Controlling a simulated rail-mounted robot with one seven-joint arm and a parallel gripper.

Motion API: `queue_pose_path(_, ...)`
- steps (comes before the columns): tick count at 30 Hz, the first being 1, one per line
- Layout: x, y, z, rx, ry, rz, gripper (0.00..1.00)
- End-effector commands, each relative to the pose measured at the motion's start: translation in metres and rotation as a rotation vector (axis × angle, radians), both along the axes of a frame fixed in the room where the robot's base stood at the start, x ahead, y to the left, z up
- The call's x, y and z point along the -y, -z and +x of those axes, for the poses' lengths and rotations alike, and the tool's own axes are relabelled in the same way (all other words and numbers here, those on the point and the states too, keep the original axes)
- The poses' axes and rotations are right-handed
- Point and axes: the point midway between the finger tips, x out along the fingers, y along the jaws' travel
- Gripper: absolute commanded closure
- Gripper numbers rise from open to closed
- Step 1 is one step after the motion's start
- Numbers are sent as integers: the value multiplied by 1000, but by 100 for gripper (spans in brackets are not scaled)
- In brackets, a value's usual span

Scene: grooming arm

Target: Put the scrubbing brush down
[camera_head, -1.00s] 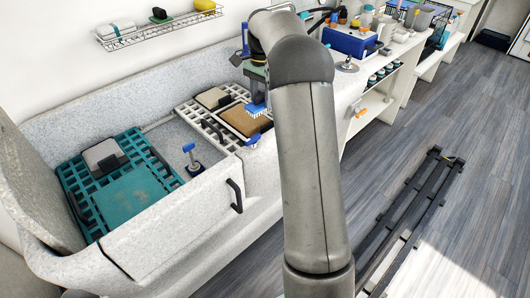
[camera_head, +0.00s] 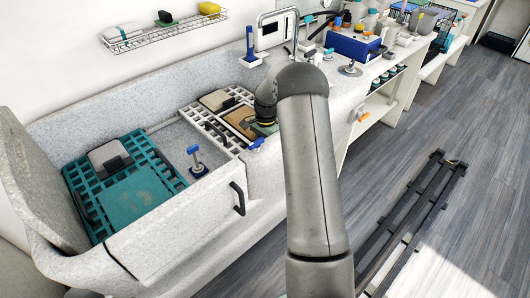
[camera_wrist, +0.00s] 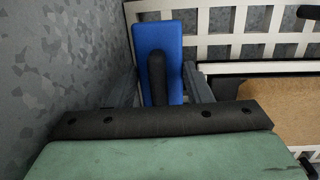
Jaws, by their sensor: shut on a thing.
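The blue scrubbing brush (camera_wrist: 172,38) with a dark grip (camera_wrist: 157,75) sits between the fingers of my gripper (camera_wrist: 165,88) in the wrist view. My gripper is shut on it. In the head view, my gripper (camera_head: 259,137) is low at the front right of the tub, and only a small blue part of the brush (camera_head: 257,144) shows below it. The brush is at the edge of the white slatted rack (camera_head: 216,139). I cannot tell whether it touches the rack.
A tan pad (camera_head: 238,122) and a light block (camera_head: 215,99) lie on the white rack. A teal grate (camera_head: 84,178) fills the tub's left end. A blue-topped post (camera_head: 196,160) stands between them. The tub's speckled wall is close beside the brush in the wrist view.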

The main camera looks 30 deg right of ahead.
Motion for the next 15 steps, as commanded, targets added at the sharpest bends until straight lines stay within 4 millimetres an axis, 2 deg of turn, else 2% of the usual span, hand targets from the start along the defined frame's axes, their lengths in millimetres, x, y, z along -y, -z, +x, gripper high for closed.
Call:
queue_pose_path(3,0,19,-1,-4,0,2,76)
queue_pose_path(6,0,29,0,-2,0,1,76)
queue_pose_path(15,0,32,0,-1,0,1,76)
